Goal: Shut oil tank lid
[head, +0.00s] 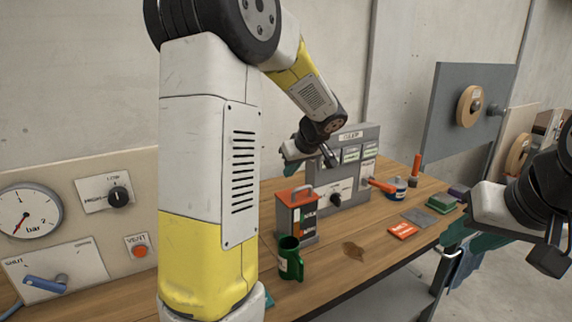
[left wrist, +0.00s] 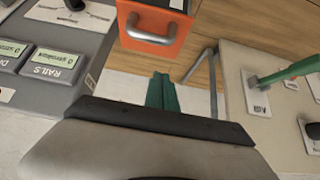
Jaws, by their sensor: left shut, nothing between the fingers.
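The oil tank (head: 304,222) appears to be the dark, grey-sided box on the bench in the head view. Its orange lid (head: 287,195) with a grey loop handle is at the top; the lid's angle is hard to tell. In the left wrist view the orange lid (left wrist: 165,53) and its metal handle (left wrist: 150,31) are just beyond my fingertips. My left gripper (left wrist: 163,80) is shut and empty, its green fingers together and apart from the lid. In the head view my left gripper (head: 290,152) is above and behind the tank. My right gripper (head: 470,236) is far right; its jaw opening is unclear.
A green mug (head: 290,262) stands in front of the tank. A grey control panel (head: 346,190) stands behind it. A brown stain marks the bench's open middle.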

